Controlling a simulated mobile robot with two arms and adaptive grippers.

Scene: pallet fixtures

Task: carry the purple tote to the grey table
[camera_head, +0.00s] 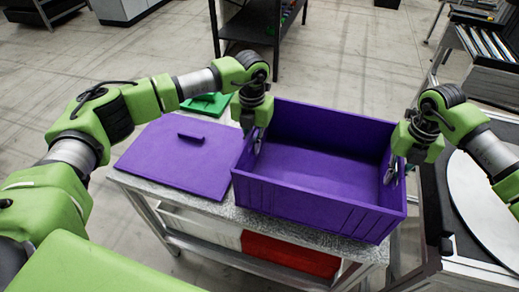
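The purple tote (318,211) is open, looks empty and stands upright at the right end of a table with a speckled grey top (146,187). My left gripper (257,143) points down at the tote's left wall, with finger parts showing inside it. My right gripper (391,170) points down at the right wall, with finger parts showing on its inner side. The outer side of each wall is hidden at the grippers, so I cannot tell whether either is closed on it. I cannot tell whether this table is the task's grey table.
A flat purple lid (180,155) with a handle lies left of the tote. A green item (207,104) lies behind it. A red bin (290,254) sits under the tabletop. A round white disc (488,207) is at right. A dark rack (250,22) stands behind; floor on the left is clear.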

